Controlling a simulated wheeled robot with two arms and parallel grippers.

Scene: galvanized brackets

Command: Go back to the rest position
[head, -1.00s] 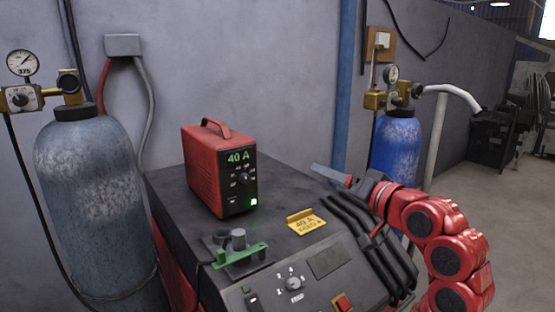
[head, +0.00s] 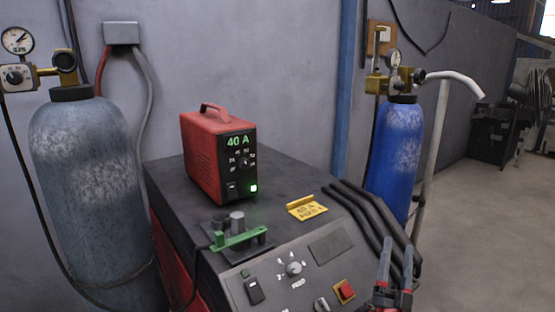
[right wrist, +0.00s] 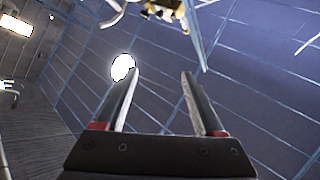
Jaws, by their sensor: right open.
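My right gripper (head: 397,258) is low at the right of the head view, in front of the black cabinet's right side, with its fingers pointing up. In the right wrist view its two fingers (right wrist: 160,88) stand apart with nothing between them. My left gripper is in neither view. A red power unit (head: 203,158) with a lit green "40 A" display and a lit green switch stands on the black cabinet (head: 285,190).
A green clamp-like piece (head: 240,238) sits near the cabinet's front edge. A grey cylinder (head: 80,180) stands at left, a blue cylinder (head: 397,150) behind at right. Black cables or handles (head: 368,222) run along the cabinet's right side. The floor (head: 490,230) at right is open.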

